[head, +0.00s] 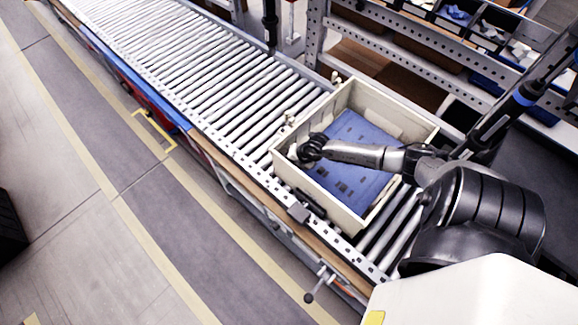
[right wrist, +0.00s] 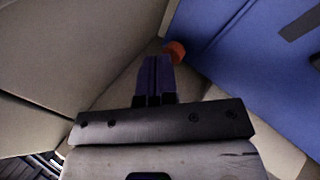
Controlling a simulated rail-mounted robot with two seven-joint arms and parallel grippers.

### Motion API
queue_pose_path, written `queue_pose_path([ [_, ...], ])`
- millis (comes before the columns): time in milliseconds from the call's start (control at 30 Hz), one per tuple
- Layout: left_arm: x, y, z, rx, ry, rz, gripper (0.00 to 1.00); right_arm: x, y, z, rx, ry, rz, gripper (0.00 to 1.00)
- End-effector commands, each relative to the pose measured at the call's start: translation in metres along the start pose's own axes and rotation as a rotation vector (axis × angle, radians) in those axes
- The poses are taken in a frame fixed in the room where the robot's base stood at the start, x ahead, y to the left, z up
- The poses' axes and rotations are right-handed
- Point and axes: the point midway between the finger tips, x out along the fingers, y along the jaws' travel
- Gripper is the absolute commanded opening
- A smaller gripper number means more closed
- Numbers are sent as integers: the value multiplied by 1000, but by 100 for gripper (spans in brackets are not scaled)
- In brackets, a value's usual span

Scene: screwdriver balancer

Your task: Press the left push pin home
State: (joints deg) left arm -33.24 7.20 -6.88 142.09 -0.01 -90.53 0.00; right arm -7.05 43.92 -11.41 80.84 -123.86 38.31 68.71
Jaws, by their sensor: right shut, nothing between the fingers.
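A cream crate (head: 350,217) with a blue panel (head: 350,165) in it sits on the roller conveyor. My right gripper (head: 308,150) is inside the crate near its left wall, at the end of the arm from the right. In the right wrist view the dark fingers (right wrist: 156,75) are shut together and empty, pointing into a corner between cream walls. A small round orange-red head (right wrist: 174,51), which looks like a push pin, shows just beyond the fingertips, by the blue panel's edge. Whether the fingers touch it I cannot tell. My left gripper is not in view.
Roller conveyor (head: 190,65) stretches free to the upper left. Small pale fittings (head: 290,118) stand by the crate's outer left side. A perforated metal frame (head: 400,60) and a shelf of blue-edged bins stand behind. The crate walls surround the right gripper closely.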

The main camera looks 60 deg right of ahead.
Motion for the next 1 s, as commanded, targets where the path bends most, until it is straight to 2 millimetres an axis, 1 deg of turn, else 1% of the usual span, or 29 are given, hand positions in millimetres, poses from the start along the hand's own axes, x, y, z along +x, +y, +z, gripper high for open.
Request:
queue_pose_path([
  [467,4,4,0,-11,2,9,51,6,-4,0,0,0,0,0],
  [1000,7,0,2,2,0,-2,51,12,-8,0,1,0,0,0],
])
